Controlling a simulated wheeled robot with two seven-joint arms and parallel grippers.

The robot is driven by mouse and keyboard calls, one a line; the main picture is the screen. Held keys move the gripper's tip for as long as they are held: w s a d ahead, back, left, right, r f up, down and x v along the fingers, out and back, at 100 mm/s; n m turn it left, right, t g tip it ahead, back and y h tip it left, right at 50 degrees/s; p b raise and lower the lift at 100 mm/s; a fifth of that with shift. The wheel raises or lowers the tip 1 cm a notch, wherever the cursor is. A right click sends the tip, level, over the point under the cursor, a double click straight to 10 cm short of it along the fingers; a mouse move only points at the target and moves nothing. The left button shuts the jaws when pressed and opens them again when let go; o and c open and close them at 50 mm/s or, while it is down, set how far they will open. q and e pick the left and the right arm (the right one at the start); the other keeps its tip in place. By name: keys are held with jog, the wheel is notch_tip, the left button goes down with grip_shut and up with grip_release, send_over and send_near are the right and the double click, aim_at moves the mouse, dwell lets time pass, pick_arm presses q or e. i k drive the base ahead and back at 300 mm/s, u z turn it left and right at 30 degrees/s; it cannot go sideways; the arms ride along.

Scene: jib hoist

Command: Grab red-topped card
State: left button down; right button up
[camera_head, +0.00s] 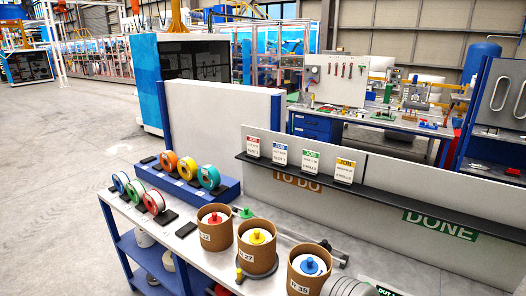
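The red-topped card (252,147) is a small white card with a red header and dark print. It stands upright on a dark ledge (390,178) along a grey panel, leftmost in a row above the "TO DO" label (297,182). To its right stand a blue-topped card (280,155), a green-topped card (310,162) and a yellow-topped card (344,171). The small print on the cards is too small to read surely. Neither of my grippers shows in the head view, and nothing touches the red-topped card.
In front of the panel, a workbench (186,231) bears coloured spools (208,176) and brown tubs (257,246) with coloured knobs. The ledge is clear of cards above the green "DONE" label (440,225). Open floor (70,150) lies left.

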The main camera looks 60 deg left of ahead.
aim_at(252, 143)
jog(key=u, duration=2.4)
jog(key=k, duration=0.25)
jog(key=u, duration=1.05)
jog(key=k, duration=1.1)
jog(key=u, duration=1)
jog(key=i, duration=1.55)
jog(key=z, duration=0.5)
jog(key=i, duration=1.55)
jog(key=z, duration=1.2)
